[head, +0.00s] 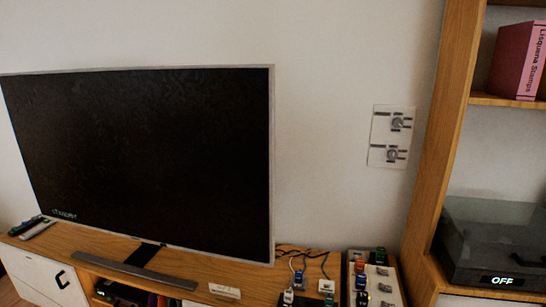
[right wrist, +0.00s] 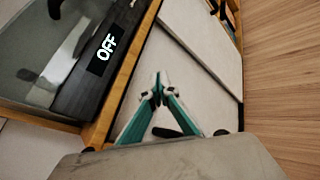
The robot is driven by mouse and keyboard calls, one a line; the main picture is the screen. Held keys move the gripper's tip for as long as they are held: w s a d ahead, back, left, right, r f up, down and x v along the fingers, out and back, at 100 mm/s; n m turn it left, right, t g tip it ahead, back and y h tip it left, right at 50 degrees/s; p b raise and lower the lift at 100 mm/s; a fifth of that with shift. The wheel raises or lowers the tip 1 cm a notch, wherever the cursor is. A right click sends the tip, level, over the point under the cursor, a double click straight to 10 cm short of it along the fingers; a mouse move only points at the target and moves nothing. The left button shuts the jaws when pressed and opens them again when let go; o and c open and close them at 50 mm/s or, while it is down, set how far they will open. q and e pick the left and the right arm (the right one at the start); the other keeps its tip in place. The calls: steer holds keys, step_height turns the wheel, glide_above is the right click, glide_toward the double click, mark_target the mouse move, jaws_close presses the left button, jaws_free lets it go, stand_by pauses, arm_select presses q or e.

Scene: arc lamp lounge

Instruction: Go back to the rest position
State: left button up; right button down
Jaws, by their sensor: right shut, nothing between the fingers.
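My right gripper (right wrist: 158,98) shows in the right wrist view. Its teal fingers come together at the tips and hold nothing. It hangs in front of the pale drawer fronts of a wooden cabinet, beside a dark device (right wrist: 85,60) that reads "OFF". Whether the fingers touch the cabinet I cannot tell. Neither gripper shows in the head view, and my left gripper is in no view.
In the head view a large dark television (head: 140,160) stands on a wooden sideboard (head: 190,268). Small items and cables crowd its right end. A wooden shelf (head: 440,150) holds a pink book (head: 518,62) and the "OFF" device (head: 490,245). Wooden floor (right wrist: 280,80) is clear.

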steer(key=w+a+r+n+t+y, duration=0.1)
steer(key=a+r+n+t+y, duration=0.15)
steer(key=a+n+t, duration=0.6)
steer(key=a+r+n+t+y, duration=0.1)
steer(key=a+r+n+t, duration=0.25)
steer(key=n, duration=1.05)
steer(key=s+a+f+n+t+y, duration=0.1)
steer(key=s+a+f+n+y, duration=0.15)
steer(key=a+n+y, duration=0.7)
steer(key=s+a+f+n+g+y, duration=0.1)
steer(key=s+a+f+n+g, duration=0.3)
steer(key=n, duration=1)
steer(key=s+a+f+n+g+y, duration=0.2)
steer(key=s+a+f+n+g, duration=0.2)
steer(key=s+a+f+n, duration=0.6)
steer(key=s+f+n+p, duration=0.1)
steer(key=s+f+n, duration=0.2)
steer(key=s+n, duration=0.1)
steer(key=shift+s+a+f+n+g, duration=0.25)
steer(key=shift+s+n+g, duration=0.15)
steer(key=shift+n, duration=0.1)
